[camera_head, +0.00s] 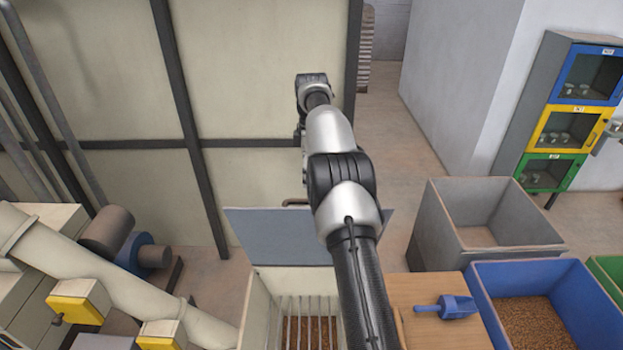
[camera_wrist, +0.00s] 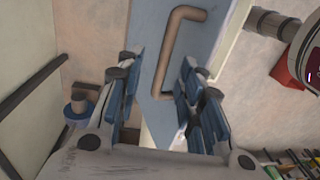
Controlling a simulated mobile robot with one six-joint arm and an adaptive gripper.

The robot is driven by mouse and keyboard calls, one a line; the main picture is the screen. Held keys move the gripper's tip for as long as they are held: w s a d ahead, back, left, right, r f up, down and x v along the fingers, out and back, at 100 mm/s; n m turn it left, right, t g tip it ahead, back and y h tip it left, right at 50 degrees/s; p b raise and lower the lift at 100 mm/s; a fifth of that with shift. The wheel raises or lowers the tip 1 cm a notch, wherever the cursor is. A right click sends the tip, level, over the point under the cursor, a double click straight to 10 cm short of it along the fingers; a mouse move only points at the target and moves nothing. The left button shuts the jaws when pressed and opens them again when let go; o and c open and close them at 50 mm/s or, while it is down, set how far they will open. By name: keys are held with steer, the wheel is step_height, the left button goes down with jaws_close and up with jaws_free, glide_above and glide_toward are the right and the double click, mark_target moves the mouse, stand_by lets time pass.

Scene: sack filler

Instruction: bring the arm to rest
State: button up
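My arm reaches away from the camera in the head view, and its upper part hides my gripper there. In the wrist view my gripper (camera_wrist: 163,68) is open, with its blue-padded fingers apart. A blue-grey lid with a brown bar handle (camera_wrist: 170,50) shows beyond and between the fingers. I cannot tell whether a finger touches the handle. In the head view the lid (camera_head: 270,238) stands raised at the back of a pale hopper (camera_head: 256,310). A grate covers brown grain in the hopper. My arm hides part of the lid and hopper.
A wooden top (camera_head: 420,290) with a blue scoop (camera_head: 447,307) is right of the hopper. A grey bin (camera_head: 440,235) and a blue bin (camera_head: 487,305) of grain stand further right. A pale pipe (camera_head: 110,275) and motor (camera_head: 140,253) are left. Coloured lockers (camera_head: 568,125) stand back right.

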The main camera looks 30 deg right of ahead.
stand_by(0.3)
steer(key=s+a+r+m+t+b, duration=0.1)
steer(key=s+a+m+b, duration=0.2)
steer(key=s+a+b, duration=0.45)
steer(key=s+a+m+t+b, duration=0.25)
steer(key=s+a+b, duration=0.25)
steer(key=a+b, duration=0.55)
steer(key=s+a+f+m+b, duration=0.2)
steer(key=s+a+f+b, duration=0.1)
steer(key=s+f, duration=0.4)
steer(key=s+a+f+m+t+b, duration=0.1)
steer(key=s+a+f+b, duration=0.3)
steer(key=s+f+b, duration=0.2)
steer(key=s+a+f+m+t+b, duration=0.1)
steer(key=s+f+b, duration=0.4)
steer(key=s+f, duration=0.5)
steer(key=shift+s+a+m, duration=0.55)
steer(key=shift+a+m, duration=0.3)
steer(key=shift+a, duration=0.3)
steer(key=shift+d, duration=0.2)
